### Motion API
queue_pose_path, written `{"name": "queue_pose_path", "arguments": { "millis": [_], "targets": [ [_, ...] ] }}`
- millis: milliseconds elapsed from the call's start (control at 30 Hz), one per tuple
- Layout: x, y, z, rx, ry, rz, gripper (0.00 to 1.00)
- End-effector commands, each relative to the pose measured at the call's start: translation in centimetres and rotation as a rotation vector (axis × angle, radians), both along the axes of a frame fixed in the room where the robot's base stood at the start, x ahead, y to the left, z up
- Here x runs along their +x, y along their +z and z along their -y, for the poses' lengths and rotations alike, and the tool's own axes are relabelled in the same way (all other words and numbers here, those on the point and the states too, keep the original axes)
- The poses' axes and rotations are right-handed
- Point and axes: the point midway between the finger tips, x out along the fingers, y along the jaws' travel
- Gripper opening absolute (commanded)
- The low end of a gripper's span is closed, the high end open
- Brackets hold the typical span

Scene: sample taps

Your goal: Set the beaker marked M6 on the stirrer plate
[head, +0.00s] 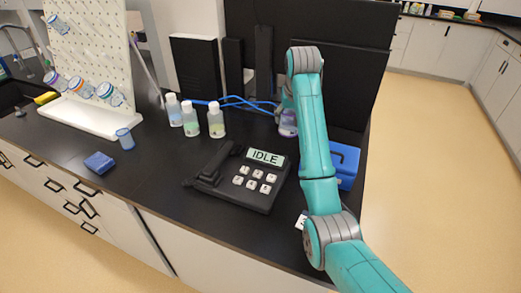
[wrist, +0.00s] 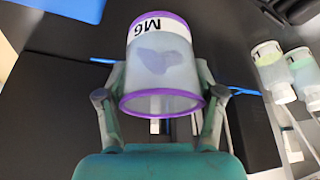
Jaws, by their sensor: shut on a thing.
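The beaker marked M6 (wrist: 158,65) is clear with purple rims and a white label that reads upside down in the wrist view. My gripper (wrist: 160,88) is shut on it, with one finger on each side. In the head view the beaker (head: 288,124) shows partly behind my arm, over the back right of the black bench. My gripper (head: 285,103) is mostly hidden there by the arm. I cannot tell whether the beaker touches the surface beneath. I cannot make out the stirrer plate for certain in either view.
A black keypad unit (head: 238,177) reading IDLE stands at the bench front. Several capped bottles (head: 190,118) stand left of the beaker, near blue cables (head: 235,102). A blue box (head: 343,160) lies behind my arm. A pegboard rack (head: 90,55) stands at left.

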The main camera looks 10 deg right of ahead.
Motion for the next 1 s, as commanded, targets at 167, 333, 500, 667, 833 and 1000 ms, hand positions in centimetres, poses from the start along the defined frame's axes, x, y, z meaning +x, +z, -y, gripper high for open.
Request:
{"name": "queue_pose_path", "arguments": {
  "millis": [167,333,500,667,833,1000],
  "targets": [
    [-0.1,-2.2,0.0,0.0,0.0,-0.003,0.28],
    [-0.1,-5.0,0.0,0.0,0.0,-0.003,0.28],
    [0.0,-6.4,0.0,0.0,0.0,-0.001,0.28],
    [-0.1,-8.2,0.0,0.0,0.0,-0.003,0.28],
    [0.0,-9.7,0.0,0.0,0.0,0.0,0.28],
    [0.0,-9.7,0.0,0.0,0.0,0.0,0.28]
  ]
}}
